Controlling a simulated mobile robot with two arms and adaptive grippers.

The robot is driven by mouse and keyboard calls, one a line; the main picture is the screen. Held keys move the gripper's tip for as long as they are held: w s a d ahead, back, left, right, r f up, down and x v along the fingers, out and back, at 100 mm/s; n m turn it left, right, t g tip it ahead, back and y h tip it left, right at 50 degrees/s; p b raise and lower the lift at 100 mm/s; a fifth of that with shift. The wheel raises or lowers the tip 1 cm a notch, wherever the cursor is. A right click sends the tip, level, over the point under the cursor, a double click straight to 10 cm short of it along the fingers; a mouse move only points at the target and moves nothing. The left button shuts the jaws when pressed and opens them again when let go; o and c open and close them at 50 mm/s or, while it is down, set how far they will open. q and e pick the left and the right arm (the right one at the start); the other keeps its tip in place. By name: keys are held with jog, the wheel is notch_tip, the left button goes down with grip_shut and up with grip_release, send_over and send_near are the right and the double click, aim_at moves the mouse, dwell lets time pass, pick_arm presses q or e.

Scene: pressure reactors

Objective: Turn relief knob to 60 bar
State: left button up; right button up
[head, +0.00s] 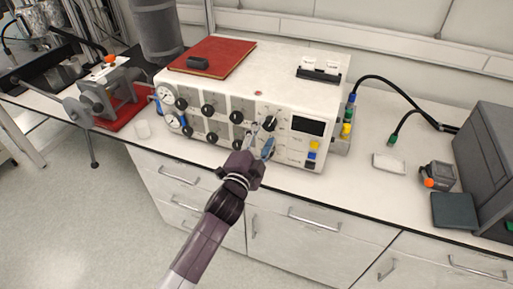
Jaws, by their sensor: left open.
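A white control box (285,88) stands on the bench, its front panel facing me. The panel carries several black knobs in two rows, with round gauges (166,95) at its left end. Labels and scale marks are too small to read, so I cannot tell which knob is the relief knob or its setting. My left gripper (262,133) is open in front of the right part of the panel. Its fingers are close to the upper right knob (269,122); I cannot tell whether they touch it. The gripper partly hides the lower right knobs. My right gripper is out of view.
A dark display (308,126) and yellow and blue buttons are right of the knobs. A red book (222,54) lies on the box. Cables (390,83) run off its right side. A grey case (490,165) stands farther right.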

pick_arm(q)
jog(key=v, duration=0.7)
jog(key=shift+s, duration=0.15)
jog(key=s+a+f+n+g+y+b, duration=0.1)
jog(key=s+a+f+n+g, duration=0.3)
jog(key=f, duration=1)
jog(key=s+a+f+n+g+y, duration=0.1)
jog(key=s+a+f+g+y, duration=0.35)
jog(key=f, duration=1.05)
jog(key=s+a+f+n+h+b, duration=0.15)
jog(key=s+f, duration=0.55)
jog(key=f, duration=0.7)
jog(key=s+a+f+n+g, duration=0.2)
jog(key=s+f, duration=0.4)
jog(key=s, duration=0.6)
jog(key=s+a+f+n+g+y, duration=0.1)
jog(key=s+a+f+n+g, duration=0.2)
jog(key=s+f, duration=0.4)
jog(key=s+a+f+n+g, duration=0.2)
jog(key=s+a+f, duration=0.3)
jog(key=s, duration=1.2)
jog(key=shift+f+g+y, duration=0.3)
jog(key=shift+f+g, duration=0.05)
jog(key=shift+f, duration=0.55)
